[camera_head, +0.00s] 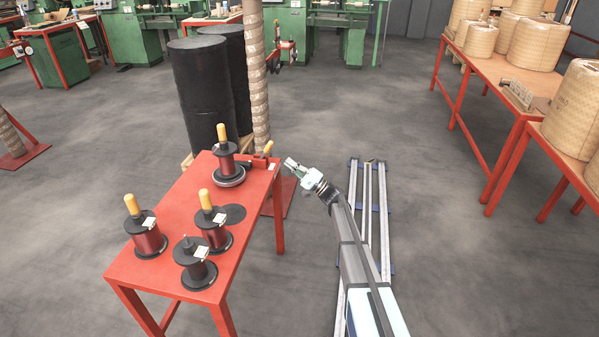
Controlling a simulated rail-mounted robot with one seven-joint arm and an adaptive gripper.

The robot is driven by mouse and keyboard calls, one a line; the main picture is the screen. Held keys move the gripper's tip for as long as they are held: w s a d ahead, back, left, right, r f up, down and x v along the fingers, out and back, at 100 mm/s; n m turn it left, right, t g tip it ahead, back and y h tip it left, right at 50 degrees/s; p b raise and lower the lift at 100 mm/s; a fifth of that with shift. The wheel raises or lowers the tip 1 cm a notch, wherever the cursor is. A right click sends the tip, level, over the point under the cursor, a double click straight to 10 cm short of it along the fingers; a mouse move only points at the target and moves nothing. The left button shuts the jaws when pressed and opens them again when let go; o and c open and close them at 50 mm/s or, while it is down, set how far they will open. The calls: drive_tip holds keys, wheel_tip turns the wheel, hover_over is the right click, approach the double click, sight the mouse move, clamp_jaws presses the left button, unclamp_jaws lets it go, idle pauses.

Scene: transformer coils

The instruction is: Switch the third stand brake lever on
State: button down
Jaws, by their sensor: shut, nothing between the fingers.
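A small yellow-tipped handle (268,148) sticks up at the right back edge of the red table, beside a red and dark mechanism; it looks like a brake lever, but its setting is too small to tell. Next to it a coil spool (225,159) with a yellow upright handle stands on a dark round base (230,178). My gripper (289,162) is shut and empty, just right of the table's back right corner, apart from the lever in the picture. Which stand counts as third cannot be told from this view.
More spools (147,236), (214,230), (195,262) stand on the red table (165,293). Another red table (480,70) with large wrapped coils stands right. Floor rails lie under my arm.

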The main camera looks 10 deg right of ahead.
sight(266, 151)
drive_tip(key=x, duration=0.7)
drive_tip(key=shift+r, duration=0.25)
